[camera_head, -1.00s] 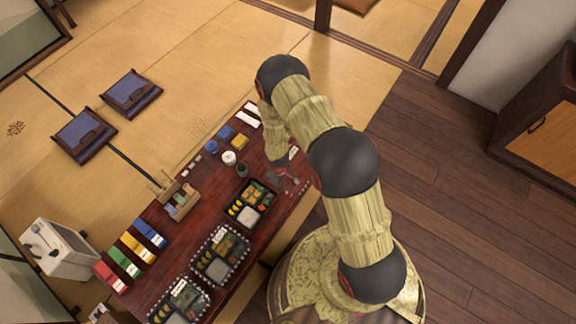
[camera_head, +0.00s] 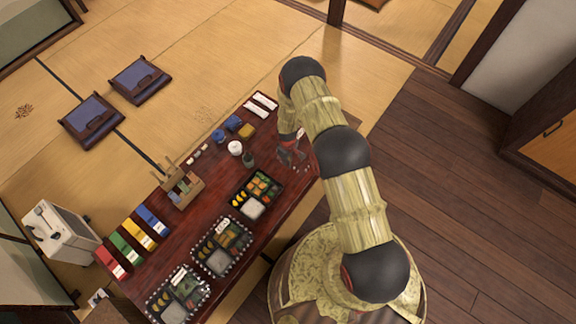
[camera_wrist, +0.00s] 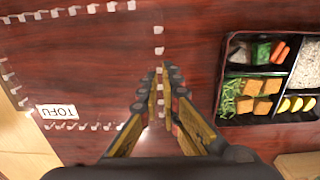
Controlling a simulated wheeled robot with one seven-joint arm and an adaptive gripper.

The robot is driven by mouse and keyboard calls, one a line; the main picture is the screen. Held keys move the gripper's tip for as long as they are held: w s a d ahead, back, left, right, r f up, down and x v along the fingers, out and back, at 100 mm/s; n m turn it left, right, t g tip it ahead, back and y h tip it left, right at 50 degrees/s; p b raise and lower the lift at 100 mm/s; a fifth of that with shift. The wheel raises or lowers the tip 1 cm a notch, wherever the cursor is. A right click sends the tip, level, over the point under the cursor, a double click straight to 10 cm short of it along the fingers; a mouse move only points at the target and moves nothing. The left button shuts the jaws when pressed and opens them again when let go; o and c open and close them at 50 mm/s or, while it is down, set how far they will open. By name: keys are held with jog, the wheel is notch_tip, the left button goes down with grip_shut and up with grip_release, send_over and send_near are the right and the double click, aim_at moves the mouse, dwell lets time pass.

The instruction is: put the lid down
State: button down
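A clear lid with a white dashed rim (camera_wrist: 158,30) and a TOFU label (camera_wrist: 57,112) fills the left of the wrist view. My gripper (camera_wrist: 161,72) has its fingers closed together at the lid's right edge and appears shut on that rim. In the head view my gripper (camera_head: 288,155) is over the right part of the dark red table (camera_head: 190,205). The lid hardly shows there, only as small pale marks. I cannot tell whether it touches the table. An open bento box (camera_head: 257,193) stands nearby; it also shows right of the fingers in the wrist view (camera_wrist: 222,70).
Two more bento boxes (camera_head: 238,262) (camera_head: 203,300) with dashed rims stand at the near end. A white cup (camera_head: 235,147), a wooden caddy (camera_head: 190,195) and coloured packs (camera_head: 134,235) line the far side. The table's edge (camera_wrist: 22,130) shows at lower left in the wrist view.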

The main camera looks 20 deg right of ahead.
jog(key=shift+w+d+f, duration=0.1)
jog(key=shift+w+f, duration=0.15)
jog(key=shift+f, duration=0.05)
jog(key=shift+f+b, duration=0.85)
jog(key=shift+f, duration=0.6)
jog(key=shift+f, duration=0.15)
jog(key=c, duration=2)
grip_release()
jog(key=shift+c, duration=0.2)
